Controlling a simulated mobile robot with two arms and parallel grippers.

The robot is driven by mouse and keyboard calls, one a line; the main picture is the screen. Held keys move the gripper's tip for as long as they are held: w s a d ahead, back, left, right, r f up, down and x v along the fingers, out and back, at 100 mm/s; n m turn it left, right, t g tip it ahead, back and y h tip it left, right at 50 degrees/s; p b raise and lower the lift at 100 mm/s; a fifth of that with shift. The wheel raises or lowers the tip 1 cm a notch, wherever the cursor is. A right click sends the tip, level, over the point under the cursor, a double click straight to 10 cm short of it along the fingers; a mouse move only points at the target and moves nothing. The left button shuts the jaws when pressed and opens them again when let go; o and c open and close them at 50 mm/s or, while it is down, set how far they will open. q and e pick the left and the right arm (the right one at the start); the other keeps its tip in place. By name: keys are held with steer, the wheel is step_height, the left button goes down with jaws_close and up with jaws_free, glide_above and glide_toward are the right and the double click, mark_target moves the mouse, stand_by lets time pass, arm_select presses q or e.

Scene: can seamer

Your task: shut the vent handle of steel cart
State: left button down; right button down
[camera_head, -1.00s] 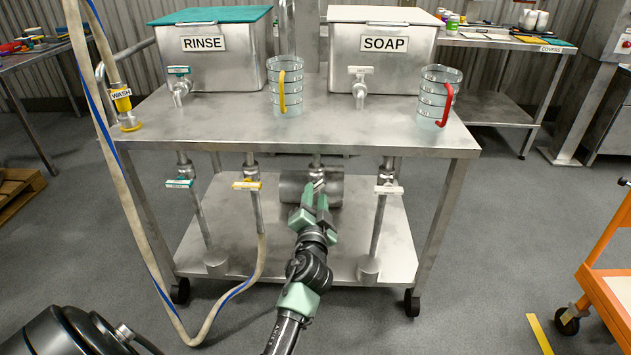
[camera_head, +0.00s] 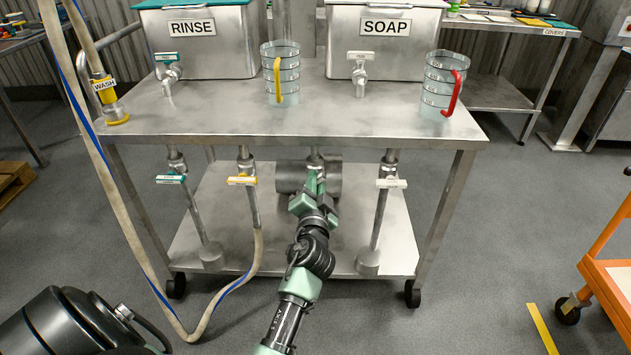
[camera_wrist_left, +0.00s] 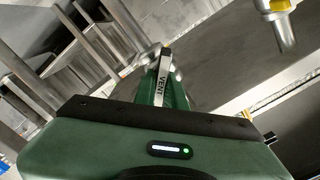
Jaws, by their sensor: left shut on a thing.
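The steel cart (camera_head: 300,122) stands in front of me, with a row of valves under its top. The vent handle (camera_wrist_left: 163,88) is a thin pale bar marked VENT, seen in the left wrist view between green fingers. My left gripper (camera_head: 315,185) is shut on it under the middle of the cart top. In the head view the fingers hide most of the handle, and its exact angle is hard to tell. My right gripper is in neither view.
A teal handle (camera_head: 170,179) and a yellow handle (camera_head: 242,181) sit left of my gripper, a white handle (camera_head: 391,184) right. A pale hose (camera_head: 130,220) hangs at the left. Two jugs, with yellow (camera_head: 277,80) and red (camera_head: 455,93) grips, stand on top. An orange cart (camera_head: 605,270) stands right.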

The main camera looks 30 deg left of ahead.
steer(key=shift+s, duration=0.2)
arm_select(q)
steer(key=m, duration=0.3)
steer(key=shift+p, duration=0.4)
steer(key=m+p, duration=0.1)
steer(key=m, duration=0.4)
steer(key=shift+m, duration=0.3)
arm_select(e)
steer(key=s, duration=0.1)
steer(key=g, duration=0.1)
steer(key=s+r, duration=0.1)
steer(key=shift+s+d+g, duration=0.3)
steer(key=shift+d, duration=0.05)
arm_select(q)
steer(key=shift+f+m, duration=0.1)
steer(key=shift+m, duration=0.2)
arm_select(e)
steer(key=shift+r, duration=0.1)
arm_select(q)
steer(key=c, duration=1.5)
jaws_free()
steer(key=shift+w, duration=0.1)
steer(key=v, duration=0.8)
steer(key=shift+a, duration=0.1)
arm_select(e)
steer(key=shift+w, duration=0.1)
